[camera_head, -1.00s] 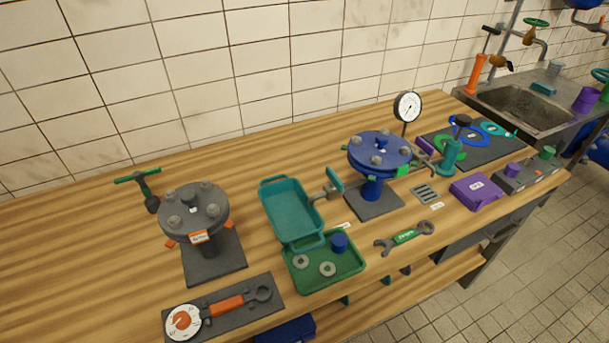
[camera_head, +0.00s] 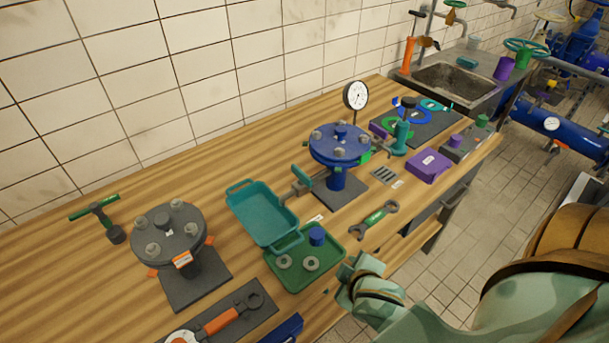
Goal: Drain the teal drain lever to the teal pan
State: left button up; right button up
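The teal drain lever (camera_head: 302,178) sits on a small grey drain valve at the left side of the blue flanged unit (camera_head: 338,150). The lever is tilted. The teal pan (camera_head: 258,212), with handles at its ends, stands on the bench just left of the valve; its visible inside looks empty. The end of my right arm, with the gripper (camera_head: 362,283), is at the bench's front edge, right of the green tray and apart from lever and pan. Its fingers cannot be made out. My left gripper is not in view.
A green tray (camera_head: 331,262) with washers and a blue cap touches or nearly touches the pan's front end. A wrench (camera_head: 374,219) lies right of it. A grey flanged unit (camera_head: 168,238) stands left. A gauge (camera_head: 356,96) rises behind the blue unit. Bench space behind the pan is clear.

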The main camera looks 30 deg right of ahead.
jog(key=w+d+r+m+t, duration=0.2)
jog(key=w+d+r+t, duration=0.1)
jog(key=w+r, duration=0.15)
jog(key=m+t+y, duration=0.3)
jog(key=t+y, duration=0.2)
jog(key=t, duration=0.2)
send_near(311, 182)
jog(key=w, duration=0.8)
jog(key=w+b, duration=0.1)
jog(key=w, duration=0.3)
jog(key=shift+w+a+f, duration=0.15)
jog(key=shift+w+a, duration=0.1)
jog(key=shift+a, duration=0.15)
jog(key=shift+n, duration=0.3)
grip_shut()
